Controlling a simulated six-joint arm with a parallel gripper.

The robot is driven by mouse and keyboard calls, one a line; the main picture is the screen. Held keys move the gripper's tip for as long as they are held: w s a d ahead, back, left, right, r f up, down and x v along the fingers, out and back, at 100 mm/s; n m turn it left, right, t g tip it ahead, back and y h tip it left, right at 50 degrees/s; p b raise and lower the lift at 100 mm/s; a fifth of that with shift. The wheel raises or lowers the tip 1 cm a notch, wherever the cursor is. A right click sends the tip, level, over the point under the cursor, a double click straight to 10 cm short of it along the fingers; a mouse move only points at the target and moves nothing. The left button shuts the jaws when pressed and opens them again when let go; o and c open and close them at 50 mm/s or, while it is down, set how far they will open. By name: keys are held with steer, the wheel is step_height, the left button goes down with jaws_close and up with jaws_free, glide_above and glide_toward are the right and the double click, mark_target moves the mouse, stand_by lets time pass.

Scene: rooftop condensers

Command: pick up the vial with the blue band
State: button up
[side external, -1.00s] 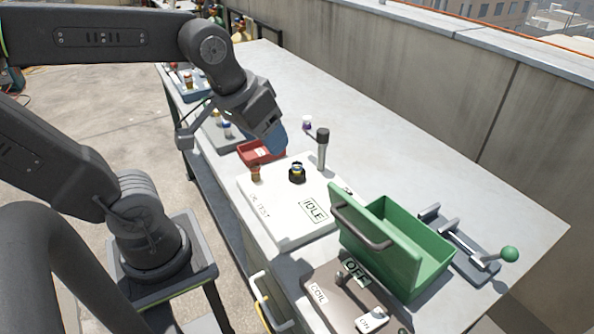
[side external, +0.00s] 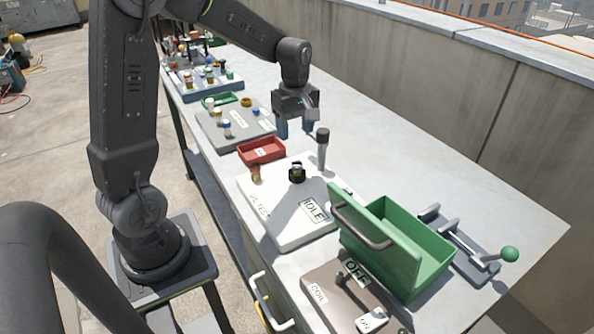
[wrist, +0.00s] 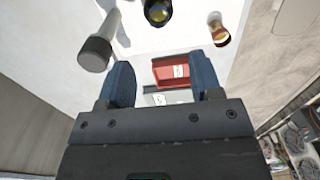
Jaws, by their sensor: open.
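Small vials stand on the grey tray (side external: 243,143) at the back left of the bench in the side view. One vial showing blue (side external: 227,124) stands near the tray's front; another small blue-marked item (side external: 256,111) is at its right edge. They are too small to tell which bears a blue band. My gripper (side external: 296,128) is open and empty above the bench, right of the grey tray and behind the white tester. In the wrist view, my open fingers (wrist: 160,80) have nothing between them; the red tray lies beyond.
A red tray (side external: 262,150) lies before the grey tray. A green box (side external: 405,240) stands front right.

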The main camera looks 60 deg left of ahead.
mark_target(297, 163)
steer(key=f, duration=0.9)
steer(key=shift+d+f, duration=0.3)
steer(key=shift+c, duration=0.4)
steer(key=c, duration=0.9)
